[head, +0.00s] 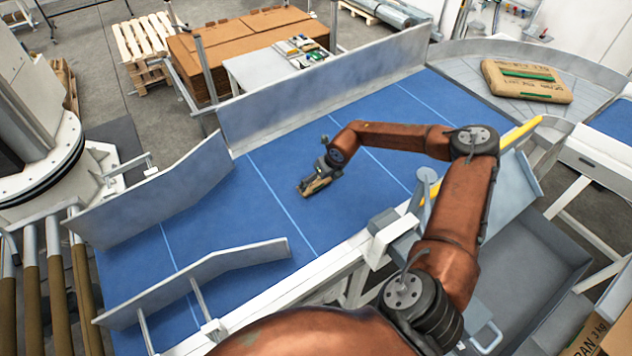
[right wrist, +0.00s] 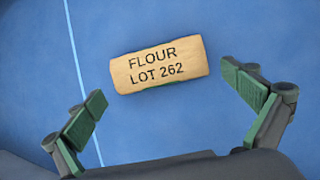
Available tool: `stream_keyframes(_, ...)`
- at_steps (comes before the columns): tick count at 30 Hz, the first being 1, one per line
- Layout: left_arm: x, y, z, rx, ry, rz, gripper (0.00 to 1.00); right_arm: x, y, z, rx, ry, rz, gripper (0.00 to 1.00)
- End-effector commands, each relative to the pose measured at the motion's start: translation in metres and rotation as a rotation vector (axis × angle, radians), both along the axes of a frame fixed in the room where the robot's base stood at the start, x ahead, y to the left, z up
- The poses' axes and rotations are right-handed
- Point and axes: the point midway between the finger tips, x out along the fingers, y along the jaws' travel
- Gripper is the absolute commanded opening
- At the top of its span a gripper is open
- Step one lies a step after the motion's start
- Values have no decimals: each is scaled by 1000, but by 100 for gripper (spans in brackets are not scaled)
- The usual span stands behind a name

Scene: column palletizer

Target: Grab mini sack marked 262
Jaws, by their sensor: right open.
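The mini sack (right wrist: 160,66) is small and tan, with "FLOUR LOT 262" printed on its upper face. It lies flat on the blue conveyor belt (head: 230,210), tilted slightly in the right wrist view. My right gripper (right wrist: 163,84) is open above the belt, with its green-padded fingers spread apart on either side of the sack and a clear gap at each end. In the head view my right gripper (head: 318,178) is over the middle of the belt and partly hides the sack. My left gripper is not in view.
A large tan sack (head: 545,90) with green bands lies on the roller section at the far right. A grey guide wall (head: 320,80) runs along the belt's far side. Angled guide plates (head: 165,190) stand at the left. The belt around the sack is clear.

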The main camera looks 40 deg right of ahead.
Motion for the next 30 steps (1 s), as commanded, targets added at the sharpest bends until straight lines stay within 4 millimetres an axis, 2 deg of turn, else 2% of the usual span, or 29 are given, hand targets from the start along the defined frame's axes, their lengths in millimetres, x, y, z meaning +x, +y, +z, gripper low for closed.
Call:
stream_keyframes(1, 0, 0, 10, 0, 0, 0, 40, 4, 2, -3, 2, 2, 1, 100)
stream_keyframes(6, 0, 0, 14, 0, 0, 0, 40, 11, 2, -23, 2, 0, -2, 100)
stream_keyframes(14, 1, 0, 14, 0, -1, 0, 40, 13, 2, -28, 2, -1, -2, 100)
stream_keyframes(30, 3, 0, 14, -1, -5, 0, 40, 12, 1, -28, 2, -1, -2, 64)
